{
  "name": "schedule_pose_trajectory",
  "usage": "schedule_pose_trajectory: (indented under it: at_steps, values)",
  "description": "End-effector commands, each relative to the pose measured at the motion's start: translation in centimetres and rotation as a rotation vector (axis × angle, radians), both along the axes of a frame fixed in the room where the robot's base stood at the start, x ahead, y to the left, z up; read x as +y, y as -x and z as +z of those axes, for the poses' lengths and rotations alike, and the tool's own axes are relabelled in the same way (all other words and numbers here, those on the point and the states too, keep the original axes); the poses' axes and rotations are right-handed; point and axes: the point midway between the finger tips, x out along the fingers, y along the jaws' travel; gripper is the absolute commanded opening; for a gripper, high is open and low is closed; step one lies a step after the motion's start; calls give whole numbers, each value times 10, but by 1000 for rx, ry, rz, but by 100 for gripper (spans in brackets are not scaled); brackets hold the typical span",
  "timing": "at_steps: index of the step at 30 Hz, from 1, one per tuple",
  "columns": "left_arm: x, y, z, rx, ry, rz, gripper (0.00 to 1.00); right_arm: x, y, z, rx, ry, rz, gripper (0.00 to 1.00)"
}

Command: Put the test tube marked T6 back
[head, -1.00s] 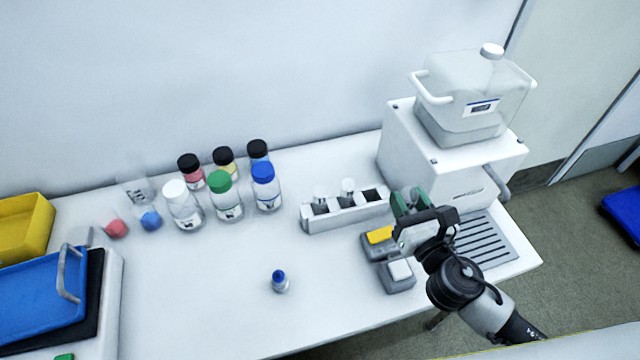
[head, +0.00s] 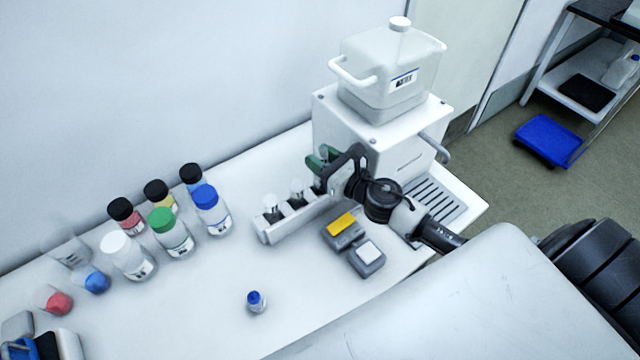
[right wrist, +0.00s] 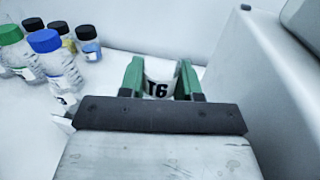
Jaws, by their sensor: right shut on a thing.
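The test tube marked T6 (right wrist: 159,88) shows in the right wrist view between the green fingers of my right gripper (right wrist: 160,80). The gripper is shut on it; only its upper part with the black label shows. In the head view my right gripper (head: 322,160) is at the right end of the white tube rack (head: 295,222), by the white machine, and hides that end. Two other tubes (head: 271,205) stand in the rack to the left of the gripper. I cannot tell whether the T6 tube is in its slot. My left gripper is not in view.
The white machine (head: 345,135) with a clear container (head: 385,75) stands right of the rack. Two small grey devices (head: 367,258) lie in front. Several capped bottles (head: 174,235) stand to the left. A small blue-capped vial (head: 256,302) stands on the clear front table area.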

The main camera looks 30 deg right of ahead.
Motion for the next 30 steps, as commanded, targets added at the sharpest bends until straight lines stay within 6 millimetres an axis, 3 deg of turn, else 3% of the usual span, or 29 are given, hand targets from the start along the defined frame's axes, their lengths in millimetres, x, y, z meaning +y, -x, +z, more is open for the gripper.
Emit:
schedule_pose_trajectory:
  at_steps: [1,6,14,28,29,30]
  values:
    - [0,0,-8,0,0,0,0,0,0,-12,1,-5,-2,10]
    - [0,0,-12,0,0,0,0,0,0,-22,-1,-1,-2,10]
    - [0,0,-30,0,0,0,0,0,0,-59,0,-3,-1,10]
    - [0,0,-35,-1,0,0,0,0,0,-66,-2,2,0,10]
    - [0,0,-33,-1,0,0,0,0,0,-65,-2,2,0,38]
    - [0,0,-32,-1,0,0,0,0,0,-64,-2,2,0,44]
